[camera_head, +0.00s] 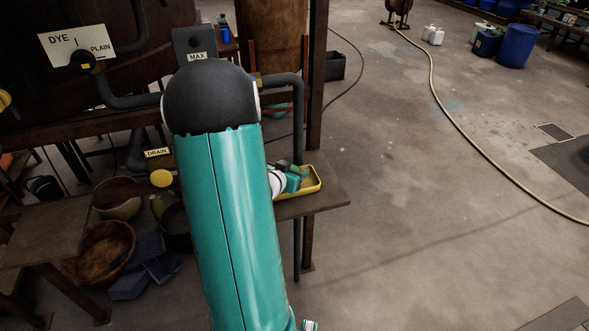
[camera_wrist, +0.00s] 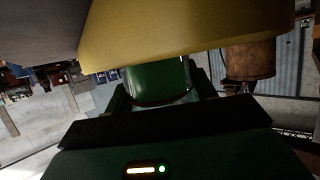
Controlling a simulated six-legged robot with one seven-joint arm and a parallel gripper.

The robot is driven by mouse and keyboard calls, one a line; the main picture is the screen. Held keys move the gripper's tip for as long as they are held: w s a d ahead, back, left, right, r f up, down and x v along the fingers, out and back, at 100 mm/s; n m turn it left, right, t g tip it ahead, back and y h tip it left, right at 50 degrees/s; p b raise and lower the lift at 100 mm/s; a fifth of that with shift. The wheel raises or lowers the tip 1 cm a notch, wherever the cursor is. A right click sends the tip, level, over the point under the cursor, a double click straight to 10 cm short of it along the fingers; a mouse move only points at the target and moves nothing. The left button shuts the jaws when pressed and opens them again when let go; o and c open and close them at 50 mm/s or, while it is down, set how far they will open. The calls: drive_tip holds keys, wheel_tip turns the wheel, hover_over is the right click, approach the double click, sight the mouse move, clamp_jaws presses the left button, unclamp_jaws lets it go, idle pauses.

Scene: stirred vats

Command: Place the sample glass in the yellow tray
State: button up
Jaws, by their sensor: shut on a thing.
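The yellow tray (camera_head: 319,181) sits on a small table right of my arm in the head view. In the wrist view its yellow side (camera_wrist: 200,35) fills the top of the picture, very close. My gripper (camera_head: 294,180) is over or at the tray in the head view, partly hidden by my arm. In the wrist view my gripper (camera_wrist: 160,92) is shut on the sample glass (camera_wrist: 158,82), which looks dark green. The tray's yellow side covers part of the glass. I cannot tell whether the glass touches the tray's floor.
The table (camera_head: 325,201) has a narrow bare strip around the tray. A dark pipe (camera_head: 297,120) runs down just behind the tray, and a rusty post (camera_head: 317,80) stands near. A wooden bowl (camera_head: 105,250) and other vessels lie at left. Open floor lies to the right.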

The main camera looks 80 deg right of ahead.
drive_tip(key=shift+w+f, duration=0.1)
drive_tip(key=shift+f, duration=0.05)
drive_tip(key=o, duration=1.4)
drive_tip(key=v, duration=1.2)
